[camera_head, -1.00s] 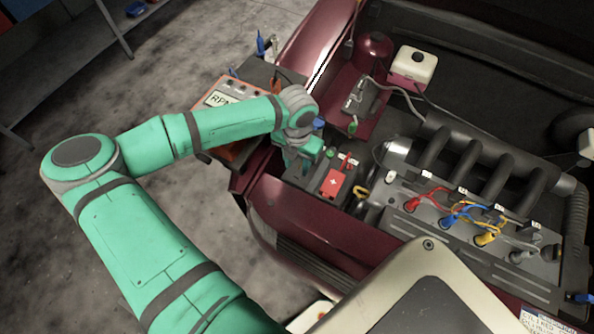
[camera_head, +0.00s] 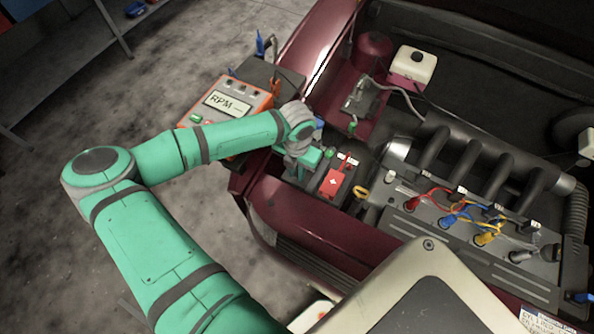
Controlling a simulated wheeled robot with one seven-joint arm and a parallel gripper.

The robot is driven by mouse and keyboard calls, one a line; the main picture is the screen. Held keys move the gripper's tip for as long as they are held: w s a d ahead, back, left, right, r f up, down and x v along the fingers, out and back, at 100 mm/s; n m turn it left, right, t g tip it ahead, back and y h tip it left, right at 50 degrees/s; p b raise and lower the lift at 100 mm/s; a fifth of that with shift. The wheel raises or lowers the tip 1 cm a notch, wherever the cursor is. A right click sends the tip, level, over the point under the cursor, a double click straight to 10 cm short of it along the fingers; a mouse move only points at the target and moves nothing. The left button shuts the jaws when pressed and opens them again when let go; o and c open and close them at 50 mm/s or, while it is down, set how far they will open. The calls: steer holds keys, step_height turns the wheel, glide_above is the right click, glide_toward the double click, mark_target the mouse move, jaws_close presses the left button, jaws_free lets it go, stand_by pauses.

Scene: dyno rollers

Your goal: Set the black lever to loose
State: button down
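My gripper (camera_head: 308,160) is at the front left corner of the engine bay, over the left part of the dark battery area. It is small, and my wrist covers part of it, so I cannot tell whether its fingers are open or shut. Just right of it is a red cover with a white plus sign (camera_head: 335,183). I cannot make out a black lever for certain; it may be hidden under or behind my gripper and wrist.
An orange RPM meter (camera_head: 232,103) stands left of the car, behind my forearm. The maroon front edge (camera_head: 320,222) of the car lies before the battery. Right of it are a yellow loop (camera_head: 361,192) and the engine (camera_head: 470,225) with coloured cables.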

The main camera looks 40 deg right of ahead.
steer(key=y, duration=0.1)
steer(key=d+g+y, duration=0.1)
steer(key=y, duration=0.1)
steer(key=shift+w+d+r+y, duration=0.2)
steer(key=shift+w+r+y, duration=0.1)
steer(key=shift+r, duration=0.1)
steer(key=shift+w+d+r+g+y, duration=0.1)
steer(key=shift+d+g+y, duration=0.15)
steer(key=shift+g+y, duration=0.35)
steer(key=shift+w+d+r+g+y, duration=0.1)
steer(key=shift+d+g+y, duration=0.2)
steer(key=shift+y, duration=0.6)
steer(key=c, duration=1.6)
jaws_free()
steer(key=shift+c, duration=0.2)
steer(key=v, duration=1)
steer(key=shift+w+d+r, duration=0.1)
steer(key=shift+d+r, duration=0.15)
